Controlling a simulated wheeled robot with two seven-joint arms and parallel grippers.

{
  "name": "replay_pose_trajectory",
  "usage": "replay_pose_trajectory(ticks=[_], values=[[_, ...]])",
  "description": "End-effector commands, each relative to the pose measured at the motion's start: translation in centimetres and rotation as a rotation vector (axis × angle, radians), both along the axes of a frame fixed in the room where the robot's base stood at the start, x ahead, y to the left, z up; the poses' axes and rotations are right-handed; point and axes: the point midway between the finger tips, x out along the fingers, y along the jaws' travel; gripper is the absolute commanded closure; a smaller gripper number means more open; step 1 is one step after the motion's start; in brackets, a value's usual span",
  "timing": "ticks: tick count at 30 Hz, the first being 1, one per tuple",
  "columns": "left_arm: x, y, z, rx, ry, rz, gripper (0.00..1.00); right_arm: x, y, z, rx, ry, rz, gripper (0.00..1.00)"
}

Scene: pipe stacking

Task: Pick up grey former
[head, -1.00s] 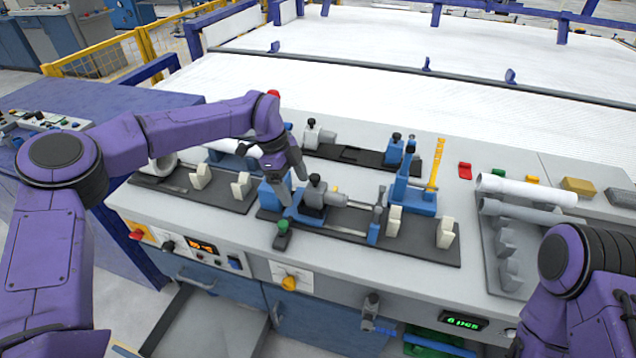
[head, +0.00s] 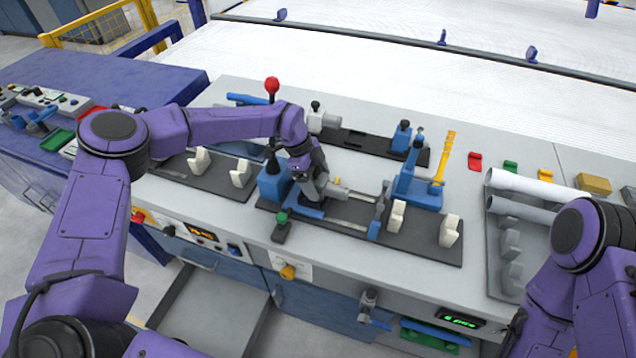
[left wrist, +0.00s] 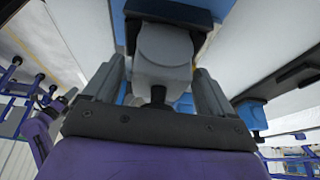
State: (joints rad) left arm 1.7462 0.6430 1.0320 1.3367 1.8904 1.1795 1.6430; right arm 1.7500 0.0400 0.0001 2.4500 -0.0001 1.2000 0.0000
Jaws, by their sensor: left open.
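The grey former (head: 329,191) sits on the front dark fixture of the bench in the head view, partly hidden by my left gripper (head: 312,184). In the left wrist view the light grey rounded former (left wrist: 165,50) fills the space between the two fingers of the open gripper (left wrist: 160,72), with a dark knob toward the palm. A finger stands on each side of it; I cannot tell whether they touch it. My right arm shows at the lower right of the head view, but its gripper is out of the picture.
A red-topped lever (head: 272,87) stands close behind my left arm. A blue stand with a yellow upright (head: 445,158) is to the right. White clamp blocks (head: 398,216) stand along the fixture. A grey tray (head: 508,275) with white pipes (head: 535,186) lies at the right.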

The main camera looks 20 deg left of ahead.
Motion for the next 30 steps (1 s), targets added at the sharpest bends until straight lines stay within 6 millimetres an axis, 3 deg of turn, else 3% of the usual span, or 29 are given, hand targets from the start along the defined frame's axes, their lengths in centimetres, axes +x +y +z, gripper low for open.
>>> replay_pose_trajectory(ticks=[8, 15, 16, 25, 30], values=[[0.0, -0.3, -0.7, 0.000, -0.002, -0.001, 0.15, 0.0, 0.0, 0.2, 0.000, 0.000, 0.000, 0.58], [0.1, -0.4, -0.6, 0.000, -0.002, -0.002, 0.90, 0.0, 0.0, 0.2, 0.000, 0.000, 0.000, 0.58], [0.1, -0.4, -0.5, -0.001, -0.003, -0.002, 0.93, 0.0, 0.0, 0.2, 0.000, 0.000, 0.000, 0.58], [0.2, -0.4, 0.0, -0.002, -0.004, -0.003, 0.93, 0.0, 0.0, 0.0, 0.000, 0.000, 0.000, 0.58], [0.2, -0.5, 2.3, -0.002, -0.007, -0.004, 0.93, 0.0, 0.0, -0.9, 0.000, 0.000, 0.000, 0.58]])
